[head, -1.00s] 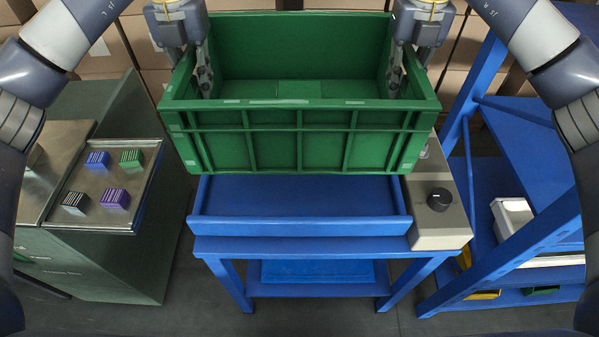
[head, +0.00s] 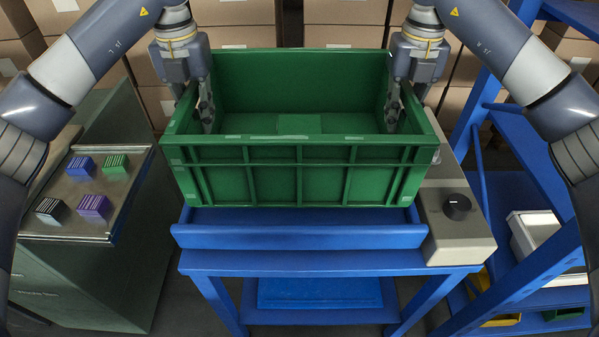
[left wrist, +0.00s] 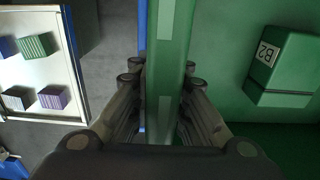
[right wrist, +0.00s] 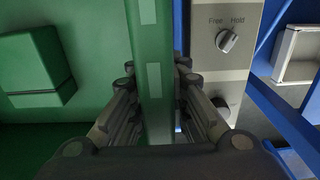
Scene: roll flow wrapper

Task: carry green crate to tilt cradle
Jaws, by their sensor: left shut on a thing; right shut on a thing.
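The green crate (head: 300,178) is upright at the middle of the head view, over the blue tilt cradle (head: 300,236). The cradle's front lip shows below the crate; I cannot tell whether the crate touches the cradle bed. My left gripper (head: 207,115) is shut on the crate's left wall, which also shows between the fingers in the left wrist view (left wrist: 165,75). My right gripper (head: 394,110) is shut on the crate's right wall, seen in the right wrist view (right wrist: 152,75). A green block marked B2 (left wrist: 283,62) lies inside the crate.
A grey control box with a black knob (head: 457,206) sits right of the cradle; its other knob reads Free and Hold (right wrist: 228,40). A metal tray (head: 75,225) with several small striped blocks is at left. A blue shelf (head: 530,190) stands at right, cardboard boxes behind.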

